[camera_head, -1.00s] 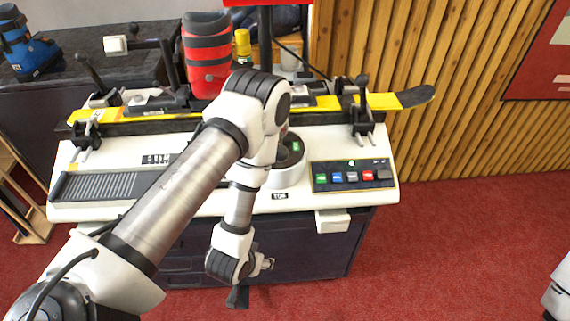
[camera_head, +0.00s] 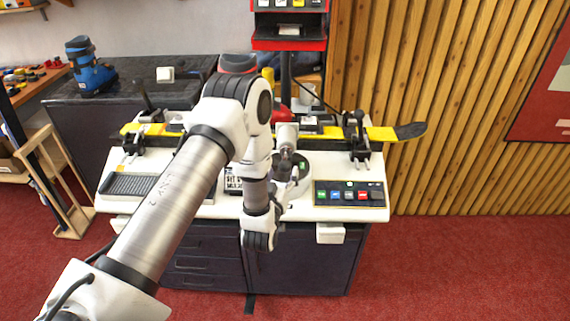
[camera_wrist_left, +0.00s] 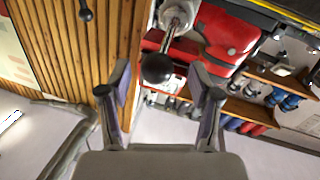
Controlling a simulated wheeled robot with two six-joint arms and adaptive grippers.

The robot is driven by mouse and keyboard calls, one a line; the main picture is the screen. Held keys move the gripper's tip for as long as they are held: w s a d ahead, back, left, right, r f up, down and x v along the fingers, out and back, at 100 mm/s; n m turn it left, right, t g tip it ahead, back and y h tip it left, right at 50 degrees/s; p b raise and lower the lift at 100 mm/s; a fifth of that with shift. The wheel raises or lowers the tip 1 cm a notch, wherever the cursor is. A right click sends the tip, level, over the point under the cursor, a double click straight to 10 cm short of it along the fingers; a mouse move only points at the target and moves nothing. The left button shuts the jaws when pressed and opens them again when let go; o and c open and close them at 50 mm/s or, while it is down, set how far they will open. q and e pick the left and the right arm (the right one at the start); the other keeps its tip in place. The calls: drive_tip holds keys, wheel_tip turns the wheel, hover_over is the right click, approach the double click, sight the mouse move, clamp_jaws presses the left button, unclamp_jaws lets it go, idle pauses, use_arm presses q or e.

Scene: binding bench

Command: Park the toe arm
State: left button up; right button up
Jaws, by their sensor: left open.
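My left gripper (camera_head: 286,190) is low in front of the bench, beside the round base with a dial. In the left wrist view its two fingers (camera_wrist_left: 160,108) are spread open. A dark ball knob (camera_wrist_left: 157,68) on a short metal rod shows beyond and between the fingertips, apart from them. The rod comes out of a white cylinder (camera_wrist_left: 176,15), which looks like the toe arm. In the head view the white cylinder (camera_head: 286,134) stands behind the gripper. My left arm hides part of the bench and most of the red boot (camera_head: 238,63). My right gripper is not in view.
The white bench top (camera_head: 225,208) carries a yellow ski (camera_head: 382,134) in clamps and a button panel (camera_head: 349,193) at right. A blue boot (camera_head: 90,68) stands on the dark counter at left. Red floor (camera_head: 450,260) is open at right.

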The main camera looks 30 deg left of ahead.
sight(286, 158)
use_arm(q)
drive_tip(key=shift+w+a+r+p, duration=0.15)
drive_tip(key=shift+w+r, duration=0.1)
drive_tip(key=shift+w, duration=0.3)
drive_tip(key=shift+w+r+p, duration=0.15)
drive_tip(key=shift+w+r, duration=0.05)
drive_tip(key=shift+w, duration=0.3)
drive_tip(key=shift+w+a+f, duration=0.1)
drive_tip(key=shift+w+f, duration=0.05)
drive_tip(key=shift+w, duration=0.1)
drive_tip(key=shift+w+a+f, duration=0.25)
drive_tip(key=shift+d+r, duration=0.1)
clamp_jaws()
drive_tip(key=shift+s, duration=0.1)
